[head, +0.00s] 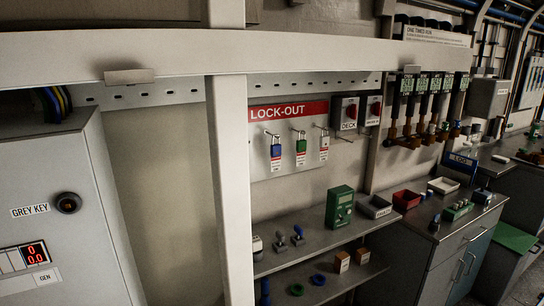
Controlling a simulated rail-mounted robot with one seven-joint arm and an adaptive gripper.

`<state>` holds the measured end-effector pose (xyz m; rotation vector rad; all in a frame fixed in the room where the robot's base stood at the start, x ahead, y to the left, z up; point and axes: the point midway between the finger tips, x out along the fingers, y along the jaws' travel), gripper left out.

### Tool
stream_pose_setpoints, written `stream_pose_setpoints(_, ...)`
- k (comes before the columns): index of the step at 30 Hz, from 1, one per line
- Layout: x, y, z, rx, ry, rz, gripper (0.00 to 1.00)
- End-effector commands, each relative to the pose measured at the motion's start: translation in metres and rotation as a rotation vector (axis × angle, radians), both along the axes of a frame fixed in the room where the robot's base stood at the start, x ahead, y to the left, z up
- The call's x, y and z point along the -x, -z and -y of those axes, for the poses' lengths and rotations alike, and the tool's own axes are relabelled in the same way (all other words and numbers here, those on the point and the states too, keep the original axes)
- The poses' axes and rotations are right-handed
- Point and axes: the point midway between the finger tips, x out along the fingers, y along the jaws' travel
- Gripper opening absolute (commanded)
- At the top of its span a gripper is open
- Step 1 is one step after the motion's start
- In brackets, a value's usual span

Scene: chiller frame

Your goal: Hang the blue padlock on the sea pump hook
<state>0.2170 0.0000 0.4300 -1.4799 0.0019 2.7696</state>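The blue padlock (276,151) hangs from the left peg of the white board under the red LOCK-OUT sign (290,111). My gripper is not in view.
A white post (232,190) and a crossbeam (180,52) stand in front of the board. A grey cabinet (55,215) is at left. Switch boxes (345,111) are right of the sign. Below is a shelf (330,240) with small items and a green device (340,206).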

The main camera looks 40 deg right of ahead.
Motion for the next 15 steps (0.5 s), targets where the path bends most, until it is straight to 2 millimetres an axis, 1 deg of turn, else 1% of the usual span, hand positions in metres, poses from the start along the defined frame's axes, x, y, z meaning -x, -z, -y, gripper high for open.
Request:
stream_pose_setpoints(12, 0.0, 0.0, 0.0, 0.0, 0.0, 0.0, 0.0)
stream_pose_setpoints(13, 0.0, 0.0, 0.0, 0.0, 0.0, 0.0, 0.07)
stream_pose_setpoints(14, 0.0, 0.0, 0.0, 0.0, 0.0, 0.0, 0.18)
stream_pose_setpoints(15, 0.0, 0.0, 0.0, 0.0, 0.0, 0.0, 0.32)
